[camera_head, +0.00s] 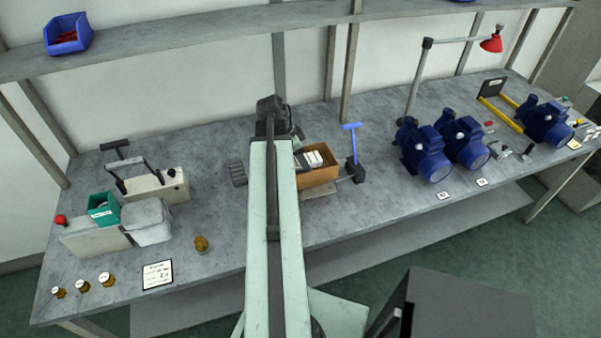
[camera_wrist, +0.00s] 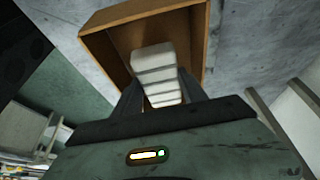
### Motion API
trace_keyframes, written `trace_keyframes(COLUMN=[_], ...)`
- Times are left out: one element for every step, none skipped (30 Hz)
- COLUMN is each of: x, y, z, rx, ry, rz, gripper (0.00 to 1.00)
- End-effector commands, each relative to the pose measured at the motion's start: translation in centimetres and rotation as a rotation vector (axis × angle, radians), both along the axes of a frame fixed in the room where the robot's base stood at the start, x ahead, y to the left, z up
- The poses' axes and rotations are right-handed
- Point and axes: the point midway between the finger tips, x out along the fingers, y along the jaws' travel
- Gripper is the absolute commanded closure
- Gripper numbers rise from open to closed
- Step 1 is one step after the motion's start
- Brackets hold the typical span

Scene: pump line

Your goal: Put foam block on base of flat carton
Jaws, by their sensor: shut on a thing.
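The carton (camera_head: 322,178) is a brown open box on the bench, just right of my arm in the head view. In the wrist view its walls (camera_wrist: 197,42) surround a white, ribbed foam block (camera_wrist: 153,60). The foam block also shows as white pieces in the head view (camera_head: 314,158). My gripper (camera_wrist: 157,88) is shut on the foam block, one dark finger on each side. The block is at the carton's opening or inside it; I cannot tell whether it touches the base. My arm hides the gripper and the carton's left part in the head view.
A blue T-handled tool (camera_head: 351,140) and a dark block (camera_head: 355,171) stand close right of the carton. Several blue pumps (camera_head: 427,155) stand further right. A teal bin (camera_head: 103,209) and grey cases are at the left.

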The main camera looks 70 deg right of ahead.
Motion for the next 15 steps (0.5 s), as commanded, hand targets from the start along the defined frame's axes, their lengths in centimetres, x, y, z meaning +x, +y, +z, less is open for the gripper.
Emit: trace_keyframes(x=[0.0,0.0,0.0,0.0,0.0,0.0,0.0,0.0,0.0,0.0,0.0,0.0,0.0,0.0,0.1], y=[0.0,0.0,0.0,0.0,0.0,0.0,0.0,0.0,0.0,0.0,0.0,0.0,0.0,0.0,0.0], z=[-0.4,-0.9,-1.6,-2.2,-2.8,-3.5,-3.8,-4.0,-3.9,-3.8,-3.6,-3.5,-3.5,-3.5,-3.5], rx=[0.000,0.000,0.000,0.000,0.000,0.000,0.000,0.000,0.000,0.000,0.000,0.000,0.000,0.000,0.000], ry=[0.000,0.000,0.000,0.000,0.000,0.000,0.000,0.000,0.000,0.000,0.000,0.000,0.000,0.000,0.000], rz=[0.000,0.000,0.000,0.000,0.000,0.000,0.000,0.001,0.001,0.001,0.001,0.001,0.001,0.001,0.001], gripper=[0.94,0.94,0.94,0.94,0.94,0.94,0.94,0.94,0.94,0.94,0.94,0.94,0.94,0.94,0.94])
